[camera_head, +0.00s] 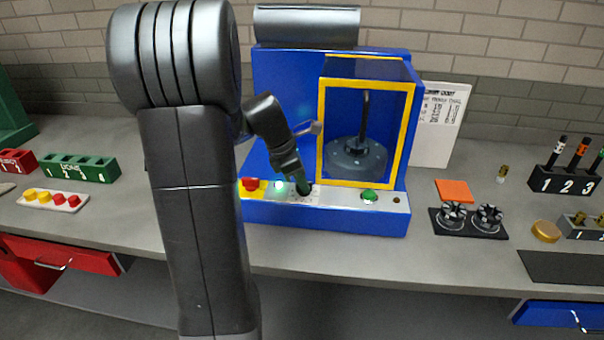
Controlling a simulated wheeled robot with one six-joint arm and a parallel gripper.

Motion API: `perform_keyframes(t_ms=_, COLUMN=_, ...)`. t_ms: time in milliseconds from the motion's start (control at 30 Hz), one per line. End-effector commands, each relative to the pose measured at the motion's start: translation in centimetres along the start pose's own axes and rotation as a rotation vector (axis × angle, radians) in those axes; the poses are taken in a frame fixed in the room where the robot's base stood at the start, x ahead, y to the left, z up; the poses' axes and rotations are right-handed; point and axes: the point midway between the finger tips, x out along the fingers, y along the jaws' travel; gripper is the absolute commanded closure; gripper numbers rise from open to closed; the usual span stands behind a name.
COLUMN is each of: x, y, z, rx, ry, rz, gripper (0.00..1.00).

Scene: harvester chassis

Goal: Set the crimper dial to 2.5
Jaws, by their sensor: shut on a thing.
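The crimper is a blue machine (282,120) with a yellow-framed window (320,130) and a grey control strip along its front. My gripper (303,187) points down at this strip and is shut on the dial there. The dial and its scale are mostly hidden by my gripper, so the setting cannot be read. A green button (369,196) sits to the right of my gripper. A red button on a yellow base (252,185) and a small pale lamp (279,185) sit to its left. My arm covers the machine's left side.
A printed chart (440,122) leans behind the crimper's right side. On the bench to the right are an orange square (453,190), a black tray with two dies (470,232) and a numbered rack (566,185). Green bins (80,168) and a white tray (52,201) stand left.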

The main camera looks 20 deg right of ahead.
Motion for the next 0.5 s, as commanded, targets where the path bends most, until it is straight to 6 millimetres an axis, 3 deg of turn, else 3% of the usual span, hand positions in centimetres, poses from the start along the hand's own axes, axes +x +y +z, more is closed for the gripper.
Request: perform_keyframes(t_ms=500, x=-0.33, y=0.4, z=0.23, rx=0.434, ry=0.0, rz=-0.178, gripper=1.0)
